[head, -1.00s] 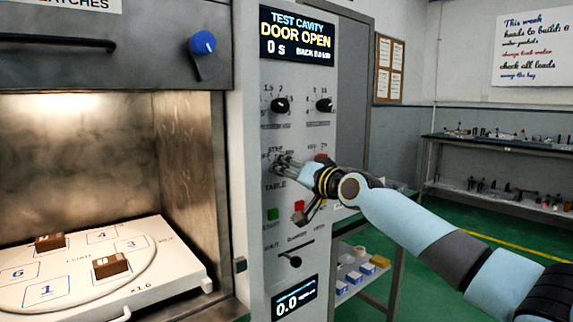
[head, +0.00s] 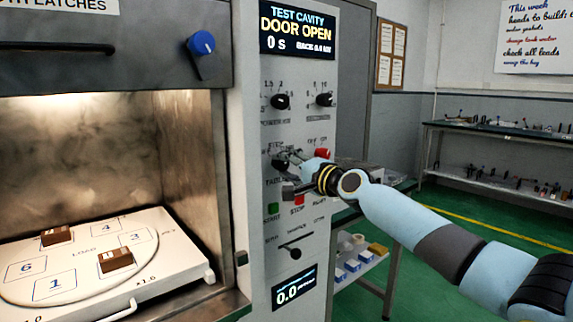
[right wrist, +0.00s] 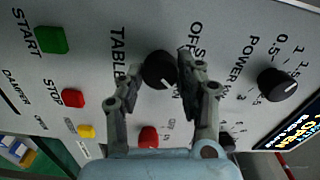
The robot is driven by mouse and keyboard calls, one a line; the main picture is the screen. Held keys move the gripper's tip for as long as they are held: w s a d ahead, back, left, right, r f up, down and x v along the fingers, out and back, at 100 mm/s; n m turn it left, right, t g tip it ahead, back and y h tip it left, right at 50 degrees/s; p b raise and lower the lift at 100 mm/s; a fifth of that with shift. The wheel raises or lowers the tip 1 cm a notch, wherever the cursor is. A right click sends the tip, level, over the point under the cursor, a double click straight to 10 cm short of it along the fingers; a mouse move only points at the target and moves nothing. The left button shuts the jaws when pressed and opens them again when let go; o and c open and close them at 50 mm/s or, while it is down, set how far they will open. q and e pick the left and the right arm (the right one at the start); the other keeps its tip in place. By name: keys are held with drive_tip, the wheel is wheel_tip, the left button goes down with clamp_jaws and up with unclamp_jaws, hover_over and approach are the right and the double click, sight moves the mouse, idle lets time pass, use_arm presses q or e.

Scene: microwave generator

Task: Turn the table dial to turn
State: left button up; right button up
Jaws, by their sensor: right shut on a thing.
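The table dial (right wrist: 158,69) is a round black knob with a white pointer mark, above the TABLE lettering on the grey control panel. In the head view the dial is mostly hidden behind my right gripper (head: 283,174), which reaches in from the right. In the right wrist view the two fingers of my right gripper (right wrist: 159,76) are on either side of the knob, shut on it. The white mark points toward the palm side in that view. The exact setting is too small to read. My left gripper is out of view.
Two upper knobs (head: 280,101) (head: 324,99), a green START button (head: 273,209), a red STOP button (right wrist: 73,97) and a damper lever (head: 291,252) surround the dial. The display (head: 296,32) reads DOOR OPEN. In the open cavity, brown blocks (head: 116,260) sit on a numbered turntable (head: 92,285).

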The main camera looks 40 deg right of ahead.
idle(0.4)
drive_tip(key=o, duration=1.1)
drive_tip(key=shift+o, duration=0.2)
drive_tip(key=shift+s, duration=0.1)
drive_tip(key=s, duration=0.7)
drive_tip(key=shift+s+d, duration=0.2)
drive_tip(key=shift+d, duration=0.1)
